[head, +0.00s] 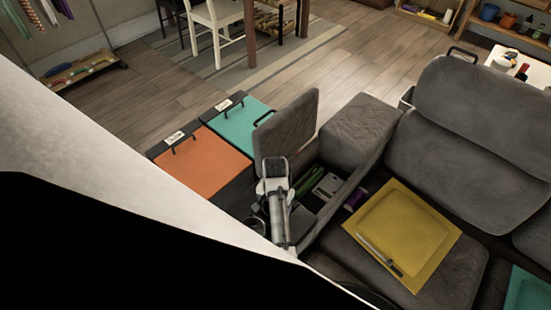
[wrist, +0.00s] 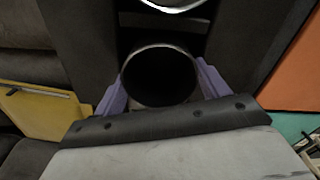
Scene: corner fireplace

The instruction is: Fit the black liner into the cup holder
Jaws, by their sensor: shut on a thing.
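The black liner (wrist: 160,78), a round dark cup with a thin pale rim, is between the two purple fingers of my gripper (wrist: 161,74) in the wrist view. The fingers press on it from both sides. A second round opening with a bright metal rim (wrist: 176,8), apparently a cup holder, is cut off at the top of the wrist view. The liner's underside is hidden, so I cannot tell whether it is inside a holder or above one. In the head view my arm hides the fingers and most of the liner.
A yellow tray (head: 432,235) with a pen-like object lies on the seat. Orange (head: 205,160) and teal (head: 238,118) lidded boxes stand behind.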

